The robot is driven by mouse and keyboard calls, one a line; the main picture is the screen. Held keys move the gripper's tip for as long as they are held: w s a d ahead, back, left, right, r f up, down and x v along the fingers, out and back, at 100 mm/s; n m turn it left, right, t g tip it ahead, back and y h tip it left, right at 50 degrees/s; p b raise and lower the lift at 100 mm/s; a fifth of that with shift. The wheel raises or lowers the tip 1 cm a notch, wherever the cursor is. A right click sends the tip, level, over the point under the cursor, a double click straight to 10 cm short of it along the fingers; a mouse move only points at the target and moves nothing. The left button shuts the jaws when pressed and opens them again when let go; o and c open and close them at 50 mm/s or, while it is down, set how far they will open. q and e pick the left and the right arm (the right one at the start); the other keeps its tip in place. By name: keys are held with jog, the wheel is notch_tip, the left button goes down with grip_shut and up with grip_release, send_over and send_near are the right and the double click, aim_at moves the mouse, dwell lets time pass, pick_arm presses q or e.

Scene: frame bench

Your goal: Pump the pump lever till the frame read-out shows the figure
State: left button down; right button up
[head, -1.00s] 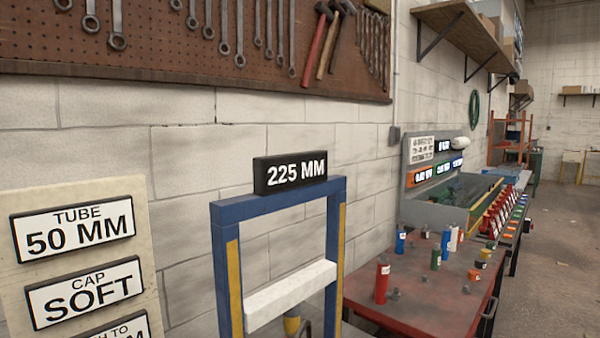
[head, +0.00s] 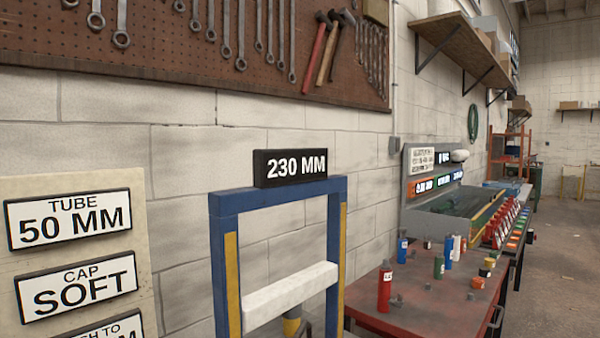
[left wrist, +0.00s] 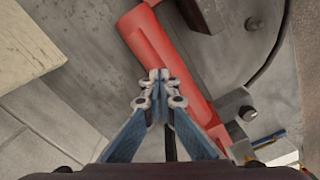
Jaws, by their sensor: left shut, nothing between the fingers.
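The frame read-out (head: 290,168) shows 230 MM, on top of the blue press frame (head: 279,199). A white crossbar (head: 290,296) spans the frame's uprights. A lower plate (head: 110,330), reading only partly "H TO" and "M", is cut off at the bottom edge. In the left wrist view, my left gripper (left wrist: 160,75) is shut and empty. Its fingertips overlap a thick red bar (left wrist: 158,43), probably the pump lever; I cannot tell whether they touch it. The lever is not visible in the head view. My right gripper is not in view.
Plates reading "TUBE 50 MM" (head: 69,219) and "CAP SOFT" (head: 76,287) are at the left. A red bench (head: 425,312) with small cylinders stands right of the frame. Tools hang on the pegboard (head: 160,40) above. Floor at the far right is open.

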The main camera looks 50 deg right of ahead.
pick_arm(q)
notch_tip(320, 180, up, 8)
jog(key=p, duration=0.5)
jog(key=shift+r, duration=0.2)
dwell(0.3)
